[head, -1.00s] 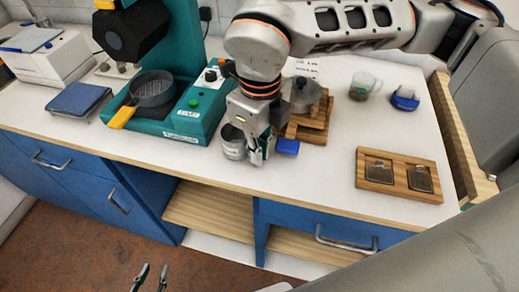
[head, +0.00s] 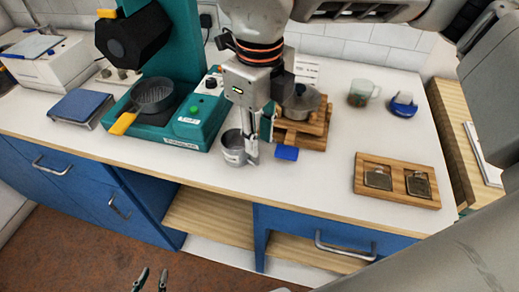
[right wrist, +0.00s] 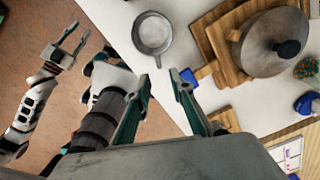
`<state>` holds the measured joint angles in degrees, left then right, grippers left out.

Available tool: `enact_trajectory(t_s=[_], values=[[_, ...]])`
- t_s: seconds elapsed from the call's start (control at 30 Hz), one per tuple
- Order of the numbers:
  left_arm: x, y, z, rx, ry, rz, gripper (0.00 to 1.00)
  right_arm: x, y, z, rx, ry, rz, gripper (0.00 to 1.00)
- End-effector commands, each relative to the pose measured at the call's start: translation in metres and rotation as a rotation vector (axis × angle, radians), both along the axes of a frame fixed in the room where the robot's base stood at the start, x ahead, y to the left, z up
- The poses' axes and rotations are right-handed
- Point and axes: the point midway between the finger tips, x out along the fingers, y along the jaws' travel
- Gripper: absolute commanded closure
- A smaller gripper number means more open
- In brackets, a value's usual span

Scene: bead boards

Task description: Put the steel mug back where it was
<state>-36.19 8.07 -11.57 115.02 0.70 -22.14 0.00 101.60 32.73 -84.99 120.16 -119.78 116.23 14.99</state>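The steel mug (head: 231,149) stands upright on the white counter, near its front edge and just right of the teal machine. It looks empty in the right wrist view (right wrist: 153,34). My right gripper (head: 260,150) is close to the right of the mug in the head view. In the right wrist view its fingers (right wrist: 162,78) are apart with nothing between them, and the mug is beyond the tips, clear of them. My left gripper (head: 151,280) is low in front of the counter, fingers apart and empty; it also shows in the right wrist view (right wrist: 66,42).
A teal machine (head: 183,128) with a dark pan (head: 153,93) stands left of the mug. A lidded pot (head: 300,103) on a wooden stand (head: 312,130) and a blue block (head: 286,153) are to the right. A wooden tray (head: 398,194) lies farther right, with bare counter between.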

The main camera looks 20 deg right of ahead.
Motion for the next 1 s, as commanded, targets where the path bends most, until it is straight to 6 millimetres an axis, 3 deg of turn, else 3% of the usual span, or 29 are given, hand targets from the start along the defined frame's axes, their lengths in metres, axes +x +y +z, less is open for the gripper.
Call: enact_trajectory(t_s=[0.1, 0.33, 1.0], values=[[-0.001, -0.001, 0.001, -0.003, 0.001, 0.000, 0.72, 0.000, 0.000, 0.024, 0.001, -0.003, 0.000, 0.78], [-0.004, -0.002, -0.001, -0.004, 0.009, -0.002, 0.72, -0.001, 0.000, 0.048, 0.000, -0.001, 0.000, 0.78], [-0.003, -0.001, 0.000, -0.004, 0.007, 0.000, 0.72, -0.001, 0.000, 0.051, -0.001, 0.001, 0.001, 0.78]])
